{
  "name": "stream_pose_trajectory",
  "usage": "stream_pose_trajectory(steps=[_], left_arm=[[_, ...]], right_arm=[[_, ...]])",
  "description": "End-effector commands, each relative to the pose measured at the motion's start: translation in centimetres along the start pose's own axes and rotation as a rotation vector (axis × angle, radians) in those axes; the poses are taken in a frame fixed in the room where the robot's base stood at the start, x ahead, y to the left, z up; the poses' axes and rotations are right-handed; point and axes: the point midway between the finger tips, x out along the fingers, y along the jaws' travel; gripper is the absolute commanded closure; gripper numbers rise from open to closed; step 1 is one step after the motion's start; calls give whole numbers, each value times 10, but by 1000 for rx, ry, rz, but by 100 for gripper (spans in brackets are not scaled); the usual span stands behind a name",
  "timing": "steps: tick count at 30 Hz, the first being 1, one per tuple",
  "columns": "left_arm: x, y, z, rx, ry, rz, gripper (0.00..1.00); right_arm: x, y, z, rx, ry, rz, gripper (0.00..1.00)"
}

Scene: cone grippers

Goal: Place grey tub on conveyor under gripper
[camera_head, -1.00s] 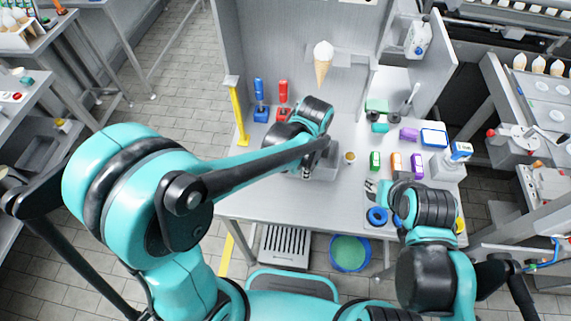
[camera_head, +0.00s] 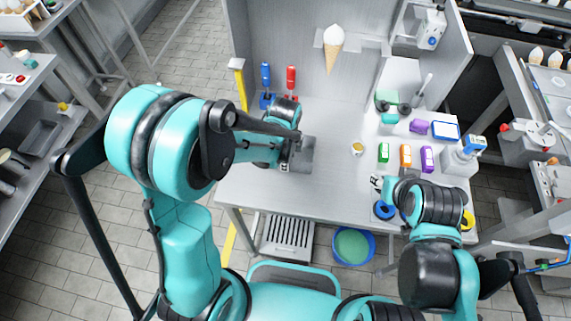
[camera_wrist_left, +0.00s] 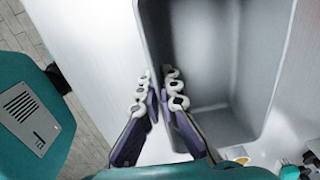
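The grey tub (camera_head: 304,152) sits on the steel table left of the middle, partly hidden by my left arm. In the left wrist view the tub (camera_wrist_left: 225,65) is empty, with its long wall running between my fingers. My left gripper (camera_head: 287,165) is at the tub's left side. Its fingertips (camera_wrist_left: 158,90) lie on either side of the wall, close together, and seem shut on it. My right gripper (camera_head: 377,184) is at the table's front right; its fingers are too small to read. I cannot clearly pick out the conveyor.
A small cup (camera_head: 357,149) stands right of the tub. Coloured bottles (camera_head: 406,156) and a blue ring (camera_head: 384,210) are near my right arm. Blue and red tools (camera_head: 291,78) stand behind my left arm. The table's middle is clear.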

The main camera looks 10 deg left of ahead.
Motion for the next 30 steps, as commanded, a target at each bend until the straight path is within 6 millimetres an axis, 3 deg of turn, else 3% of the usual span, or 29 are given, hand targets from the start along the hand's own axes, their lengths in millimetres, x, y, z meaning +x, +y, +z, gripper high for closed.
stream_pose_trajectory(steps=[5,9,20,23,30], left_arm=[[3,0,0,0,0,0,100],[2,0,0,0,0,0,74],[-2,0,0,0,0,0,74],[-15,0,0,0,0,0,74],[-69,1,0,0,0,0,74]], right_arm=[[3,0,2,0,0,0,60],[2,0,2,0,0,0,60],[-1,0,-1,0,0,0,60],[-5,0,-4,0,0,0,60],[-18,0,-13,0,0,0,60]])
